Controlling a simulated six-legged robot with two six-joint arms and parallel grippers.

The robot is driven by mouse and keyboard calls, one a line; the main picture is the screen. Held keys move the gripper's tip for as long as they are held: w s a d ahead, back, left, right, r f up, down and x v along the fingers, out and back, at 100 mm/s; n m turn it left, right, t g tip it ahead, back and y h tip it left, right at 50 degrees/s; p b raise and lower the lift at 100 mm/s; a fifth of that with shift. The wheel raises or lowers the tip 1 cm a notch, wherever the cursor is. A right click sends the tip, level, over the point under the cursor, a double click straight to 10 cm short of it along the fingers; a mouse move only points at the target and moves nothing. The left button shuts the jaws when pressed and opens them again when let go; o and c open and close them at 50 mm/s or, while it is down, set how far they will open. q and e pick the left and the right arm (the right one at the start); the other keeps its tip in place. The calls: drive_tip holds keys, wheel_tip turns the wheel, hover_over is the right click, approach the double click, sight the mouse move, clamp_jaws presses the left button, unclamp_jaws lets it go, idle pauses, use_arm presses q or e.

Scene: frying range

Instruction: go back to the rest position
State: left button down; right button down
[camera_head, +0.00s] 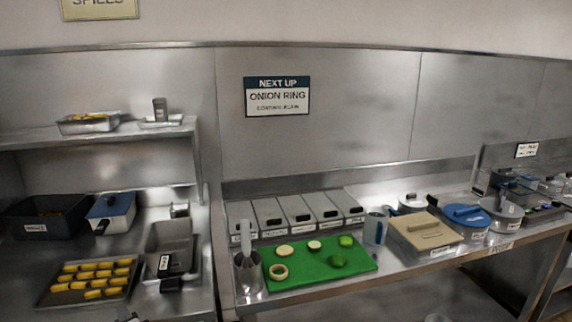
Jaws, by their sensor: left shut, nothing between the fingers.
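My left gripper (126,316) shows only as a small grey part at the bottom edge, below the tray of yellow pieces. It is shut and empty, and apart from the things on the counters. A small pale part at the bottom edge, right of the middle, appears to be the tip of my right gripper (437,318); its fingers cannot be made out. The rest of both arms is out of view.
A steel counter holds a green board (310,275) with several slices, lidded bins (298,213), a beige-lidded box (425,232) and a blue-lidded pot (466,215). At left are a tray of yellow pieces (92,279), a grey basin (170,240) and a shelf (80,136).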

use_arm(q)
drive_tip(key=s+d+f+g+h, duration=0.2)
drive_tip(key=s+d+f+h, duration=0.3)
drive_tip(key=d+f, duration=0.45)
drive_tip(key=s+d+f+g+h, duration=0.1)
drive_tip(key=s+d+f+h, duration=0.5)
drive_tip(key=d+f, duration=0.35)
drive_tip(key=s+d+f+n+g+h, duration=0.2)
drive_tip(key=s+d+n+g, duration=0.2)
drive_tip(key=s, duration=0.6)
drive_tip(key=s+d+f+n+g+h, duration=0.2)
drive_tip(key=s+d+n+g, duration=0.3)
drive_tip(key=s, duration=0.6)
drive_tip(key=d+n+h, duration=0.1)
drive_tip(key=d+n, duration=0.1)
drive_tip(key=shift+s+d+n, duration=0.15)
drive_tip(key=shift+d+n, duration=0.15)
